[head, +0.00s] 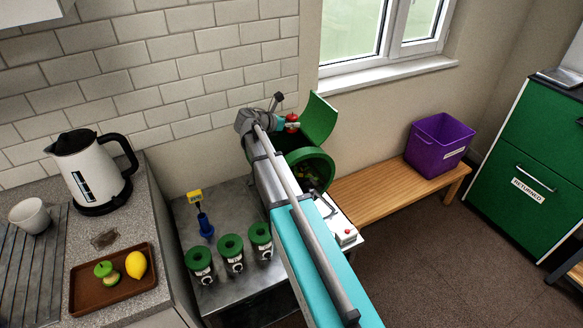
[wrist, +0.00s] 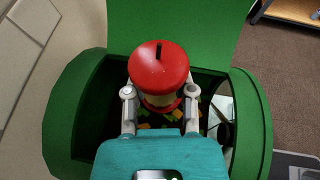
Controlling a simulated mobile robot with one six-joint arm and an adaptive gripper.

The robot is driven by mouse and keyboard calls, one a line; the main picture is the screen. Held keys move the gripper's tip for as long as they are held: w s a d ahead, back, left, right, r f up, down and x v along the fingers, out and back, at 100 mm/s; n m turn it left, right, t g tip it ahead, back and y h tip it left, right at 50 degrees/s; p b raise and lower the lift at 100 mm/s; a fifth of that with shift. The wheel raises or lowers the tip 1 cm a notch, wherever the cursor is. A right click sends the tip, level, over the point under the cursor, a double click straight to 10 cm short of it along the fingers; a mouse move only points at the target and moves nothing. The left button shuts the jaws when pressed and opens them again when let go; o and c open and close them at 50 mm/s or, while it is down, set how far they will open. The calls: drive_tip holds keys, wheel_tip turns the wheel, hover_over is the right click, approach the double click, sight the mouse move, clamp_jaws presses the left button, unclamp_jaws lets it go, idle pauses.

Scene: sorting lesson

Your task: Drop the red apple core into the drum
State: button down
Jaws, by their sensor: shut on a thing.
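The red apple core (wrist: 160,68) has red ends, a pale waist and a dark stem. My gripper (wrist: 160,96) is shut on it around the waist. In the wrist view the core is held upright above the mouth of the green drum (wrist: 66,112). Inside the drum lie several small coloured scraps. In the head view the drum (head: 318,160) has its green lid raised, and the core (head: 292,121) shows as a small red spot in my gripper (head: 288,124) above the opening. My arm hides part of the drum.
A brown tray (head: 88,301) holds a green apple core and a lemon. A purple bin (head: 437,146) sits on the wooden bench (head: 388,186).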

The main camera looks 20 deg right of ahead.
drive_tip(key=shift+f+b, duration=1.2)
drive_tip(key=shift+f, duration=0.3)
drive_tip(key=shift+c, duration=1.8)
unclamp_jaws()
